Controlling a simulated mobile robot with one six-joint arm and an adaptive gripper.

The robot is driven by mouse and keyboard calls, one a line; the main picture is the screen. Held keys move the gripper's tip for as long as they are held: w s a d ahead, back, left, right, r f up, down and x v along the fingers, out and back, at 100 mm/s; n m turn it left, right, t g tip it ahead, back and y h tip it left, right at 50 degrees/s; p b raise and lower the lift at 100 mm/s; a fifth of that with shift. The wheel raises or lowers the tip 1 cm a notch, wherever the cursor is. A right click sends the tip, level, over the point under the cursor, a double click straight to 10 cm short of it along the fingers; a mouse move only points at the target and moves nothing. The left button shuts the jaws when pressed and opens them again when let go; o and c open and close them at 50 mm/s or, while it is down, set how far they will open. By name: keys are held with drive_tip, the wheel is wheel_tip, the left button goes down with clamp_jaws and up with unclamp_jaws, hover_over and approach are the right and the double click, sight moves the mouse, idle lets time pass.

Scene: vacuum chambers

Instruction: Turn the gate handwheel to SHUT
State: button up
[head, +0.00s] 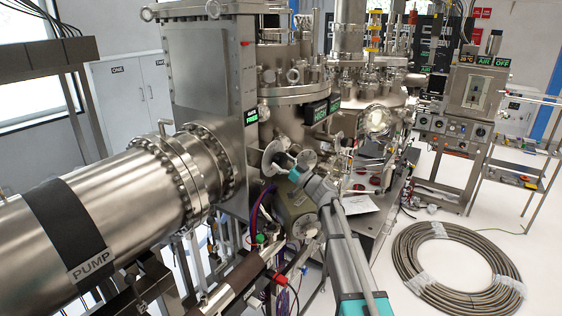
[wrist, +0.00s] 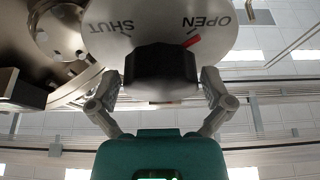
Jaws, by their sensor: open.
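In the wrist view a round pale plate (wrist: 110,40) bears the words SHUT and OPEN, upside down. A black handwheel knob (wrist: 162,68) sits in front of it, and a red pointer (wrist: 191,41) lies by OPEN. My gripper (wrist: 160,86) is open, with one finger on each side of the knob. I cannot tell whether the fingers touch it. In the head view my gripper (head: 283,164) is at a small disc on the chamber's side, below the gate housing (head: 205,95). The knob and its words are too small to make out there.
A large pipe marked PUMP (head: 125,205) runs in from the left. Steel chambers (head: 300,70) and a worktop with small parts (head: 370,185) crowd around my arm. A coiled hose (head: 440,265) lies on the floor at right. A metal flange (wrist: 65,30) is close beside the plate.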

drive_tip(key=c, duration=0.9)
